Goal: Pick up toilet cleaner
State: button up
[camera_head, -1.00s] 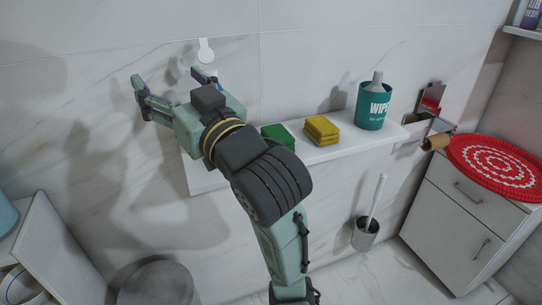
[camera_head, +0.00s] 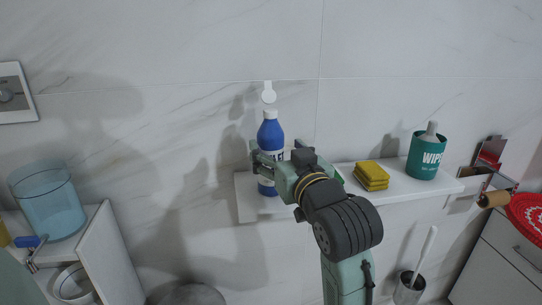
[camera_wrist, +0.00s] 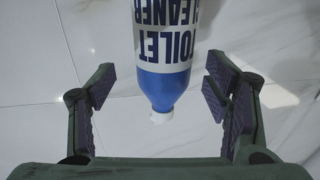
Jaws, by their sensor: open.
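The toilet cleaner (camera_head: 270,132) is a blue bottle with a white cap and white label, upright at the left end of the wall shelf. In the wrist view the bottle (camera_wrist: 161,85) appears upside down, its label reading "TOILET CLEANER". My gripper (camera_head: 270,156) is open at the bottle, with one finger showing at its left and the gripper body at its right. In the wrist view the bottle lies between the spread fingers of my gripper (camera_wrist: 160,75), with a gap on both sides. My gripper hides part of the bottle's middle.
The white shelf (camera_head: 250,207) also holds yellow sponges (camera_head: 371,175) and a teal wipes tub (camera_head: 426,157) farther right. A white hook (camera_head: 268,93) is on the wall just above the bottle. A blue clear container (camera_head: 48,200) stands at the left.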

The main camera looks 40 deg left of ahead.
aim_at(275, 147)
jog(key=shift+x, duration=1.95)
jog(key=shift+s+a, duration=0.1)
jog(key=shift+s, duration=0.05)
jog(key=shift+c, duration=0.5)
jog(key=c, duration=1.4)
jog(key=shift+r, duration=0.15)
jog(key=shift+c, duration=0.2)
